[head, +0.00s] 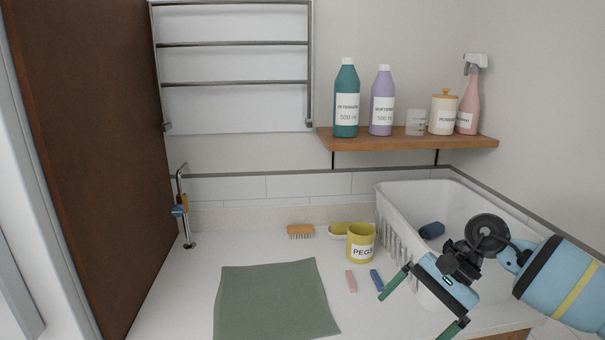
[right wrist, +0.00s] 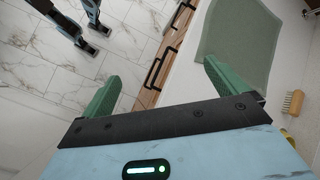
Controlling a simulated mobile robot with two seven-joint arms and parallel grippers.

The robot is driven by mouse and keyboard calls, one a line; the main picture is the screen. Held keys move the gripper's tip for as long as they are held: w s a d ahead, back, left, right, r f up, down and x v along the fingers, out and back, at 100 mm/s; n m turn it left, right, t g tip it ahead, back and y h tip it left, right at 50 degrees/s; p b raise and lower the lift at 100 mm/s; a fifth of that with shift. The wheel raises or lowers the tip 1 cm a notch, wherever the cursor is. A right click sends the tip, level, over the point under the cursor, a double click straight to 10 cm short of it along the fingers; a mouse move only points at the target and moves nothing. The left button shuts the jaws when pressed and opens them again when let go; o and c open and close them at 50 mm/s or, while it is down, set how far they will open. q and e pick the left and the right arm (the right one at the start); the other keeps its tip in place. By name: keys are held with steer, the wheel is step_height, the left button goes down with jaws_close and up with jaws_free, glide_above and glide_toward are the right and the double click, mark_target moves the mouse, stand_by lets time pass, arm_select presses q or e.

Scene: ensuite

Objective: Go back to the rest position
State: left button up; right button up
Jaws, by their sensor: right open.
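My right gripper (head: 411,318) is at the lower right in the head view, above the counter's front edge beside the white basket. Its two green fingers are apart with nothing between them. The right wrist view also shows the right gripper (right wrist: 160,86) open and empty, with floor and drawer fronts beyond its fingers. My left gripper does not show in the head view.
The counter holds a green mat (head: 275,300), a yellow pegs cup (head: 361,243), a brush (head: 300,231), a pink peg (head: 351,281) and a blue peg (head: 376,280). The white basket (head: 392,215) holds a dark blue item (head: 432,230). Bottles stand on the shelf (head: 400,141).

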steer(key=s+a+f+m+t+y, duration=0.2)
steer(key=s+a+f+m+y, duration=0.1)
steer(key=a+m+y, duration=0.45)
steer(key=s+a+f+m+t+y, duration=0.2)
steer(key=s+a+m+y, duration=0.2)
steer(key=a+m, duration=0.55)
steer(key=s+d+f+m+t+h, duration=0.25)
steer(key=f+m+t+h, duration=0.2)
steer(key=m, duration=0.55)
steer(key=s+d+f+m+t+h, duration=0.1)
steer(key=d+f+m+t+h, duration=0.4)
steer(key=m, duration=0.6)
steer(key=s+d+f+m+t+h, duration=0.15)
steer(key=f+m+t, duration=0.35)
steer(key=m, duration=0.5)
steer(key=s+d+f+m+g+h, duration=0.3)
steer(key=s+f+m, duration=0.3)
steer(key=s, duration=0.4)
steer(key=s+d+f+m+g+h, duration=0.3)
steer(key=s+f+m, duration=0.4)
steer(key=s, duration=0.3)
steer(key=shift+d+f+m+g, duration=0.3)
steer(key=shift+d+f+g, duration=0.25)
steer(key=shift+f+g, duration=0.45)
